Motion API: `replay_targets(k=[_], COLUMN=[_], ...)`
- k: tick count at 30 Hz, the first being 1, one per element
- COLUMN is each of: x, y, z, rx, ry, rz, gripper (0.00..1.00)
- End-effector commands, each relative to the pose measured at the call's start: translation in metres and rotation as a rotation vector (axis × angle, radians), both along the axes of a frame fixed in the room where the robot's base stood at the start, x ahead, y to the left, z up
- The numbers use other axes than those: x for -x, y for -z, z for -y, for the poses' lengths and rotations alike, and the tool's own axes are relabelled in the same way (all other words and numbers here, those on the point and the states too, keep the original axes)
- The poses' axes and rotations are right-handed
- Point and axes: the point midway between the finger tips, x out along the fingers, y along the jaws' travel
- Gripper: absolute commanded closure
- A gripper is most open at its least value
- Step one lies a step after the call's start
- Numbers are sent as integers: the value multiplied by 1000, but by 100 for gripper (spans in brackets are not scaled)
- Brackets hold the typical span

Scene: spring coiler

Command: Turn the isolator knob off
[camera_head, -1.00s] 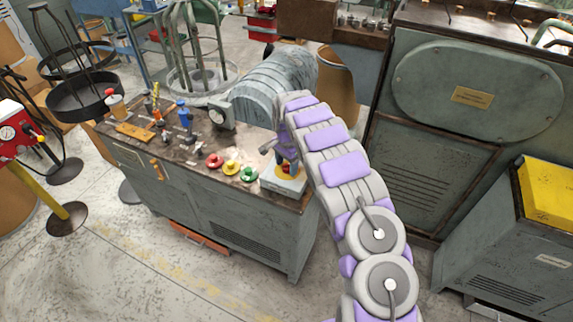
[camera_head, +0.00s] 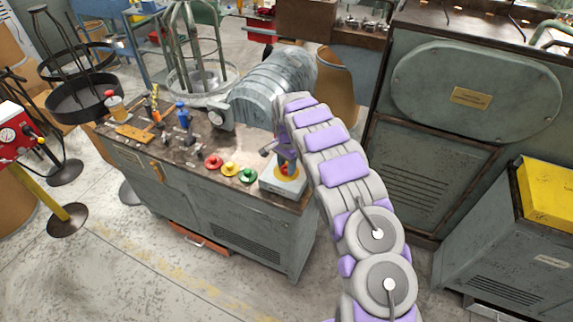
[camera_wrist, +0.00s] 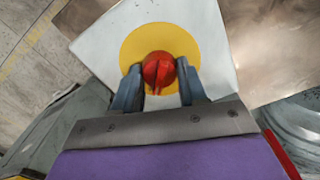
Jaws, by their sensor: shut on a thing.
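The isolator knob (camera_wrist: 159,71) is red and round with a raised grip bar. It sits on a yellow disc (camera_wrist: 150,38) on a pale box (camera_wrist: 95,48) in the wrist view. My gripper (camera_wrist: 160,78) has its two blue-grey fingers on either side of the knob, shut on it. In the head view the isolator box (camera_head: 283,182) stands at the right front corner of the grey bench. My gripper (camera_head: 287,168) is over the box there, and the knob is mostly hidden behind it.
Red, yellow and green buttons (camera_head: 230,169) sit just left of the box on the bench top (camera_head: 190,152). Several levers (camera_head: 184,118) stand farther left. A rounded grey housing (camera_head: 262,92) is behind my gripper. A large grey cabinet (camera_head: 425,150) stands to the right.

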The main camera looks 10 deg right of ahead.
Motion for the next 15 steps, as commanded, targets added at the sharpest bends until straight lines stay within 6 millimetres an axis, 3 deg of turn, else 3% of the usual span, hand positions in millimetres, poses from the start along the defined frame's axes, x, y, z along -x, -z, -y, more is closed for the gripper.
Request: replay_targets(k=[15], x=[1], y=[-4], z=[-2], rx=[-4], ry=[-403], rz=[-2], gripper=[88])
